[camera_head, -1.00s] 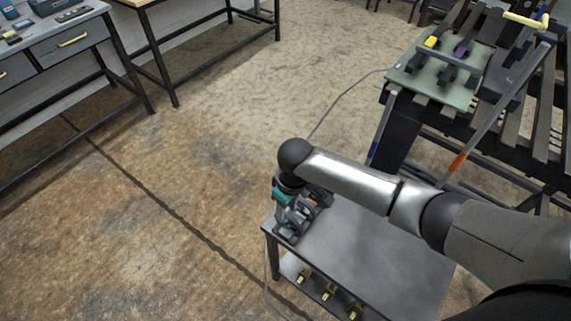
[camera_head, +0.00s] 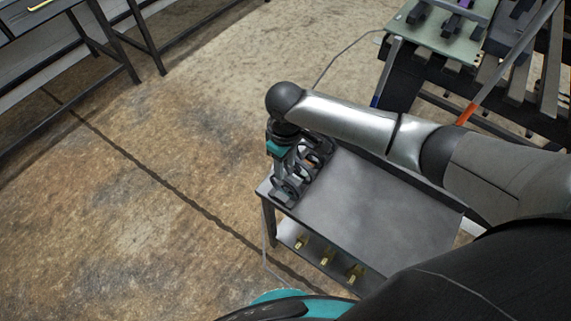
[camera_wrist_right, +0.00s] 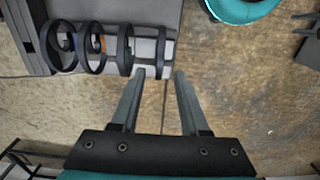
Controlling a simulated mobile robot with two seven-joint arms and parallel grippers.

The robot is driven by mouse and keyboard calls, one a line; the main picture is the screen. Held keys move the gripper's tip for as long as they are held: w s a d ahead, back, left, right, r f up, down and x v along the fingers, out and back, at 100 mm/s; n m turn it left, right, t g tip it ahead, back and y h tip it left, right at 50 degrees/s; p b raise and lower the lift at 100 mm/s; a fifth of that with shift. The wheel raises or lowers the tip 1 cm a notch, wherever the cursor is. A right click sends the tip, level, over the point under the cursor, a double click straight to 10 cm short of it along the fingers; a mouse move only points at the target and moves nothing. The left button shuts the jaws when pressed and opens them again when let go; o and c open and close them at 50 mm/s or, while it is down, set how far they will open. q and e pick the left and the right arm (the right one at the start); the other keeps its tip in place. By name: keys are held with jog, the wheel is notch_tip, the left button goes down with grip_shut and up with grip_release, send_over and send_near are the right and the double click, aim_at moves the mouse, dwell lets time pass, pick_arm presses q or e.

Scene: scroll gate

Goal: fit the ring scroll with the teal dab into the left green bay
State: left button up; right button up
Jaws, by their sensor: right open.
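Several dark ring scrolls stand in a row near the left end of a small grey table; one (camera_head: 316,157) shows beside my right gripper (camera_head: 284,182). In the right wrist view the row includes an end ring scroll (camera_wrist_right: 57,47). No teal dab can be made out on any of them. My right gripper (camera_wrist_right: 160,76) is open and empty between its fingers, with its tips close to the row's near end. A green board (camera_head: 445,35) with dark blocks and a purple mark lies on a slatted bench at top right; its left bay cannot be told apart. My left gripper is out of view.
The grey table (camera_head: 370,215) has a clear top to the right of the rings. Several small yellow pieces (camera_head: 326,258) sit on its lower shelf. A bar with an orange band (camera_head: 467,112) leans by the slatted bench (camera_head: 430,68). A cable crosses the floor.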

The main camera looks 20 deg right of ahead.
aim_at(285, 179)
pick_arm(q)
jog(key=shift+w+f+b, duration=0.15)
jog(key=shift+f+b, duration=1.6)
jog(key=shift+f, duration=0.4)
pick_arm(e)
jog(key=shift+f, duration=3.25)
grip_shut()
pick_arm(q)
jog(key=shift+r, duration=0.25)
pick_arm(e)
jog(key=shift+r, duration=0.2)
pick_arm(q)
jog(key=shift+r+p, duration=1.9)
jog(key=shift+p, duration=0.25)
pick_arm(e)
jog(key=shift+r, duration=1.35)
pick_arm(q)
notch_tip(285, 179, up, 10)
jog(key=p, duration=1)
pick_arm(e)
notch_tip(285, 179, up, 9)
